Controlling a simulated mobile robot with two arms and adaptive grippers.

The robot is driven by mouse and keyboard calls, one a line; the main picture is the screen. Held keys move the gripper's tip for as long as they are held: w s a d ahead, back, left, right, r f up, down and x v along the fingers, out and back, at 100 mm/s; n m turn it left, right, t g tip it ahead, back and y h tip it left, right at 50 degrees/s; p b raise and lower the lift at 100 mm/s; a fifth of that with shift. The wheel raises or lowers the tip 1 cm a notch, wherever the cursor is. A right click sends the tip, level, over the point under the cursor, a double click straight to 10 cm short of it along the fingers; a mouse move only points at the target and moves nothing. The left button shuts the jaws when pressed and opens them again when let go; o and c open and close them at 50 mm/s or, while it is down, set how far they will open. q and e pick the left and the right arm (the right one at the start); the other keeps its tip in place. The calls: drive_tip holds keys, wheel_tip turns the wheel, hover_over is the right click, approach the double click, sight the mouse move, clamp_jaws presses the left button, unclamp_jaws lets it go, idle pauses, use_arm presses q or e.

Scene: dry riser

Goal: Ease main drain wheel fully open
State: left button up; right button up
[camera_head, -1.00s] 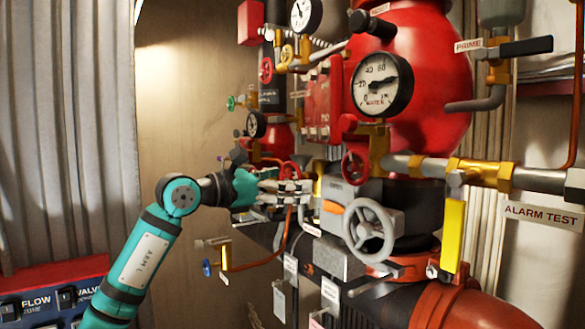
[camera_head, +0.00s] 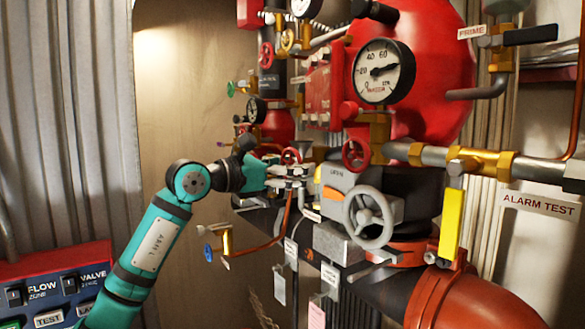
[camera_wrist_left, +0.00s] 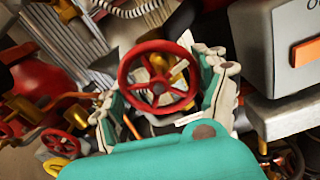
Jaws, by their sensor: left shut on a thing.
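A small red spoked handwheel, which I take for the main drain wheel (camera_head: 290,155), shows in the head view at the middle of the pipework. In the left wrist view the red wheel (camera_wrist_left: 158,87) is large and faces the camera, with a finger on either side of its rim. My left gripper (camera_head: 294,180) is shut on this wheel. Its fingers also show in the wrist view (camera_wrist_left: 168,80). The head view partly hides the contact behind the fingers. No label for the wheel is readable. My right gripper is in neither view.
A grey handwheel (camera_head: 368,216) on a grey box stands right of the gripper, close by. A blue-handled tap on a copper pipe (camera_head: 228,247) lies below. A yellow lever (camera_head: 451,224) and a large pressure gauge (camera_head: 384,71) are further right. A switch panel (camera_head: 55,290) is at lower left.

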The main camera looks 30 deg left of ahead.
use_arm(q)
drive_tip(key=shift+n, duration=0.4)
drive_tip(key=n, duration=0.2)
drive_tip(key=shift+n, duration=0.4)
drive_tip(key=shift+s+d+r+n, duration=0.1)
drive_tip(key=shift+n, duration=1.6)
drive_tip(key=o, duration=1.2)
drive_tip(key=shift+c, duration=0.2)
drive_tip(key=v, duration=1.2)
